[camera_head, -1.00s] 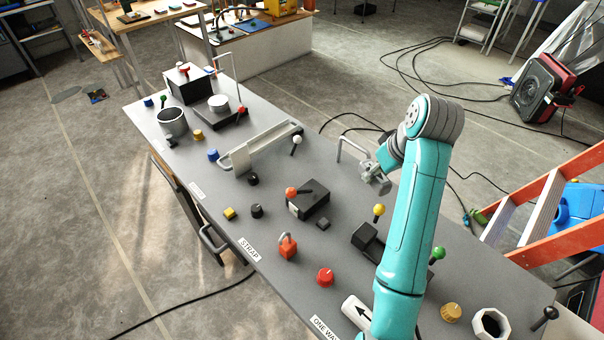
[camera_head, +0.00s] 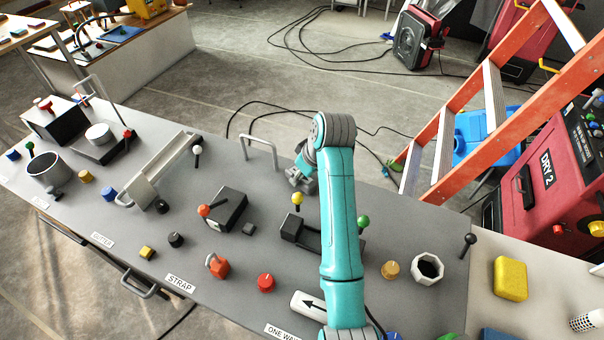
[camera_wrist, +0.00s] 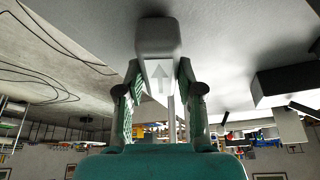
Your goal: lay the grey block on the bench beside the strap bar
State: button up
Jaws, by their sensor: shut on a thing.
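My gripper (camera_head: 300,180) is over the bench's far side, just right of a pale U-shaped bar (camera_head: 259,140). In the wrist view my gripper (camera_wrist: 158,88) is shut on a grey block (camera_wrist: 158,38) with an arrow on its pale face. The block is close to the grey bench surface; I cannot tell whether it touches. In the head view the block is mostly hidden at my gripper. The grey bench (camera_head: 215,265) carries a STRAP label (camera_head: 180,284) on its near edge. I cannot tell for sure which bar is the strap bar.
Right of the U-shaped bar, a yellow-topped lever (camera_head: 297,199) and a black block (camera_head: 301,234) stand near my arm. A black box (camera_head: 228,207) with an orange knob is left of them. An orange ladder (camera_head: 470,150) stands behind the bench. Bare bench lies around the U-shaped bar.

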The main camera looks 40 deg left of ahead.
jog(key=shift+f, duration=0.15)
jog(key=o, duration=1.2)
